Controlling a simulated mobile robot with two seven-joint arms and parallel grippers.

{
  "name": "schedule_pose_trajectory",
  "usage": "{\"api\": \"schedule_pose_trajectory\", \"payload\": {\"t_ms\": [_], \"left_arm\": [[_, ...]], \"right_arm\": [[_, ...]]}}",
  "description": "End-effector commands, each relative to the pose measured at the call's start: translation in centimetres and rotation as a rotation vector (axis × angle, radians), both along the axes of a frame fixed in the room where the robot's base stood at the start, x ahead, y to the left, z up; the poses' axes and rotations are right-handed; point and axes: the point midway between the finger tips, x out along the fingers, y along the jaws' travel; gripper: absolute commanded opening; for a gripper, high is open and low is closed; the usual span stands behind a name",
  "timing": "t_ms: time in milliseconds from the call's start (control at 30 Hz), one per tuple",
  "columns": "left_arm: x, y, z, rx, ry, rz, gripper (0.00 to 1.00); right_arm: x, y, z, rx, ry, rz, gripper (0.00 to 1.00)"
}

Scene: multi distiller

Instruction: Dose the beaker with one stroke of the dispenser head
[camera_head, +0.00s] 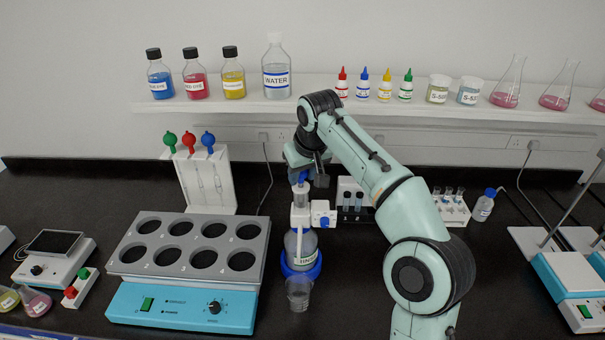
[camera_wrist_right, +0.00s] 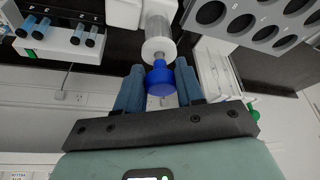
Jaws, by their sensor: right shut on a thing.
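The dispenser bottle (camera_head: 293,247) stands upright in a blue ring base (camera_head: 287,268) at the middle of the bench. Its white dispenser head (camera_head: 300,217) has a blue-and-white side valve and a blue top knob (camera_head: 302,178). My right gripper (camera_head: 306,179) is over the head from above, shut on the knob. In the right wrist view the knob (camera_wrist_right: 160,80) sits between the two fingers (camera_wrist_right: 158,90), above the clear barrel (camera_wrist_right: 157,30). The clear beaker (camera_head: 299,293) stands just in front of the bottle. Its contents cannot be made out. My left gripper is not in view.
A blue heating block (camera_head: 180,305) with several round wells stands close on the left. A white tube rack (camera_head: 455,212) and a small capped bottle (camera_head: 484,205) are at right. A shelf (camera_head: 320,113) with bottles and flasks runs behind. Bench space right of the beaker is clear.

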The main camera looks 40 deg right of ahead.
Motion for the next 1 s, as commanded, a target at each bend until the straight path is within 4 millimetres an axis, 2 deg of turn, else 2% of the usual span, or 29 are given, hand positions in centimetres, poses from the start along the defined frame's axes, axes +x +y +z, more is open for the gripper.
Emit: {"api": "schedule_pose_trajectory", "payload": {"t_ms": [600, 1000], "left_arm": [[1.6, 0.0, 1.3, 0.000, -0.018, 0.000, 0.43], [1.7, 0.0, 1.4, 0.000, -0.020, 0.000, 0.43]], "right_arm": [[0.0, 0.0, 1.7, 0.000, -0.003, -0.001, 0.08], [0.1, 0.0, 2.8, -0.001, -0.004, 0.000, 0.08]]}}
